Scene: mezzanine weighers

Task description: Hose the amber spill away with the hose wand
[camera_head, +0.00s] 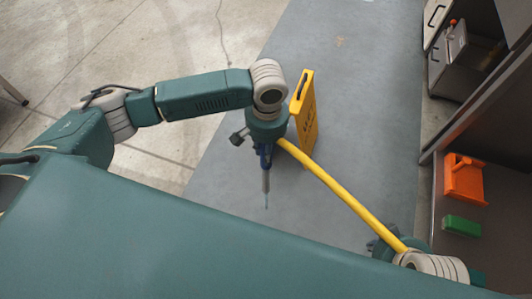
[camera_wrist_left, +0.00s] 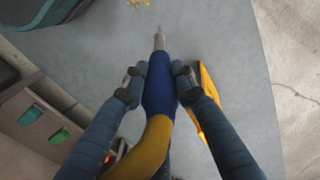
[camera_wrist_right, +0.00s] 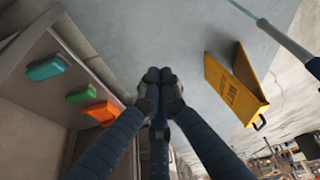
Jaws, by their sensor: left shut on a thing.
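The hose wand (camera_wrist_left: 158,88) has a blue grip, a grey nozzle and a yellow hose (camera_head: 340,195). My left gripper (camera_wrist_left: 158,82) is shut around the blue grip. In the head view the wand (camera_head: 266,180) hangs below this gripper, its thin tip toward the grey floor strip. The amber spill (camera_head: 338,42) is a small faint patch on the strip, well beyond the wand; it also shows at the top edge of the left wrist view (camera_wrist_left: 139,3). My right gripper (camera_wrist_right: 160,76) has its fingertips together with nothing seen between them. In the head view it is partly hidden at the lower right.
A yellow floor sign (camera_head: 306,112) stands on the strip (camera_head: 365,110) close beside my left gripper. Shelving on the right holds an orange item (camera_head: 464,180) and a green block (camera_head: 461,225). The strip around the spill is clear.

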